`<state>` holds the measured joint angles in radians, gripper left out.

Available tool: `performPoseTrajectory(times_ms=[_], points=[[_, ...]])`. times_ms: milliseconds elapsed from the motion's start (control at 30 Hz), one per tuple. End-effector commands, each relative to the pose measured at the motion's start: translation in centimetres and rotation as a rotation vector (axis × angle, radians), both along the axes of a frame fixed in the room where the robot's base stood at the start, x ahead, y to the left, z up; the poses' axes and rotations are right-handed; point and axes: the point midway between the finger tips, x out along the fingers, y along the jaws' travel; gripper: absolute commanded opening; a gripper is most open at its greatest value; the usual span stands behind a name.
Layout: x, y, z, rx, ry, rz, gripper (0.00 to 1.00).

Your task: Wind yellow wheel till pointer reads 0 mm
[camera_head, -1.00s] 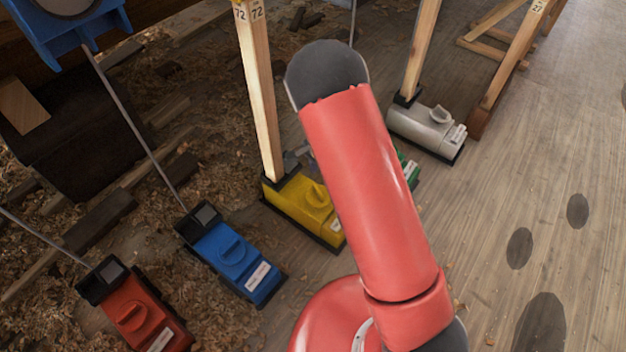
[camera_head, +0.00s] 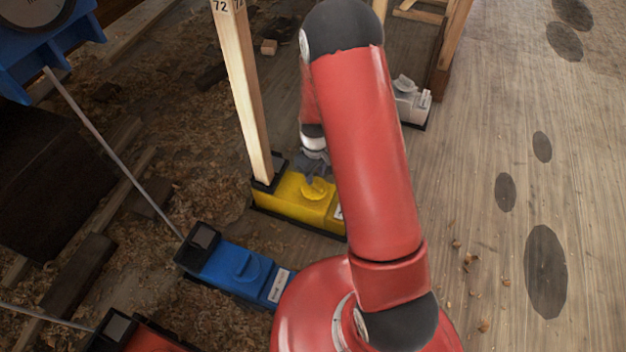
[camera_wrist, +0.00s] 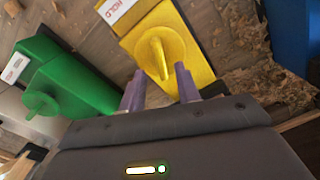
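The yellow box (camera_head: 296,200) stands at the foot of a wooden post, with its round yellow wheel (camera_head: 318,189) on top. In the wrist view the wheel (camera_wrist: 158,54) shows a raised bar across it and lies just beyond the fingertips. My gripper (camera_wrist: 159,70) is open, its two purple fingers apart with nothing between them; I cannot tell its exact height above the wheel. In the head view my gripper (camera_head: 313,167) is over the yellow box, partly beside my red arm. The pointer and its scale cannot be made out.
A green box (camera_wrist: 70,82) with its own wheel stands beside the yellow one. A blue box (camera_head: 235,265), a red box (camera_head: 140,338) and a grey box (camera_head: 410,102) stand nearby. The wooden post (camera_head: 243,95) rises close to my gripper. The plank floor at right is open.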

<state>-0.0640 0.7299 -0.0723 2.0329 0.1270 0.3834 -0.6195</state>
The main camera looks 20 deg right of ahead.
Motion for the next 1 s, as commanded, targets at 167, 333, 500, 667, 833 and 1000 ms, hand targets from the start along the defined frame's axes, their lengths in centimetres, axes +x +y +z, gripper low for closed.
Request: performPoseTrajectory(times_ms=[167,333,500,667,833,1000], points=[[0.0,0.0,-2.6,0.0,0.0,-0.001,0.33],[0.1,0.0,-3.4,0.0,-0.001,-0.001,0.33],[0.1,0.0,-3.5,0.0,-0.002,-0.001,0.33],[0.1,0.0,-3.5,0.0,-0.002,-0.002,0.21],[0.1,0.0,-3.4,0.0,-0.001,-0.002,0.0],[0.1,0.0,-3.4,-0.001,-0.003,-0.003,0.0]])
